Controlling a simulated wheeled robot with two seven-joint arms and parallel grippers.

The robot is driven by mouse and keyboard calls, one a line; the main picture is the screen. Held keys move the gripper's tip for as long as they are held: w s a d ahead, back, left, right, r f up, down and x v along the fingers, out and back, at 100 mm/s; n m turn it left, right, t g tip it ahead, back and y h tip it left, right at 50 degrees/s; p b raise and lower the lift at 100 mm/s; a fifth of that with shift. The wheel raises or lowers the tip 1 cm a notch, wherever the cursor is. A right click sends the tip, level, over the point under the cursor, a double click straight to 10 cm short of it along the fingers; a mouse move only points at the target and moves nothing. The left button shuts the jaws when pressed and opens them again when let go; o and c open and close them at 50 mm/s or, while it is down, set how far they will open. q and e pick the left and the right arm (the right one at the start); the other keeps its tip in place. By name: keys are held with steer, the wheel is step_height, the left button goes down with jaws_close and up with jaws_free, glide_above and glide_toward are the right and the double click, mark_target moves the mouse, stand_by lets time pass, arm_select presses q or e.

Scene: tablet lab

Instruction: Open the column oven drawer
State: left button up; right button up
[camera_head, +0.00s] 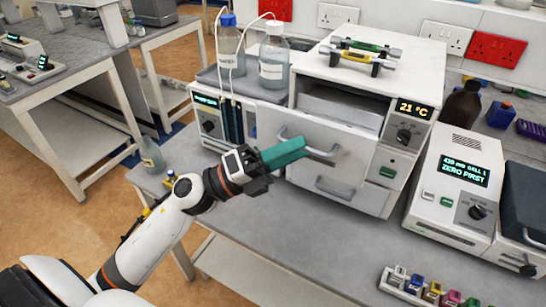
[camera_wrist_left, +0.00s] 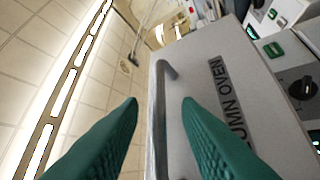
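The column oven (camera_head: 425,84) is a white box with a "21 °C" display. Its drawer (camera_head: 262,118) stands partly out, with its inside (camera_head: 340,105) showing behind the front panel. The panel, lettered "OVEN", also shows in the left wrist view (camera_wrist_left: 200,75). A grey bar handle (camera_head: 325,152) crosses the panel. My left gripper (camera_head: 304,148) has teal fingers and is at this handle. In the left wrist view the fingers are apart, one on each side of the handle (camera_wrist_left: 160,110), with gaps visible. My right gripper is not in view.
A lower handle (camera_head: 335,190) is on the oven below the drawer. Two bottles (camera_head: 273,70) stand on the unit at left. A detector box (camera_head: 462,190) stands at right. A rack of coloured vials (camera_head: 430,292) is at the front right. The bench before the oven is clear.

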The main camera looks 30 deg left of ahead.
arm_select(q)
steer(key=b+v, duration=0.6)
steer(key=v, duration=0.5)
steer(key=shift+s+a, duration=0.2)
steer(key=shift+f, duration=0.1)
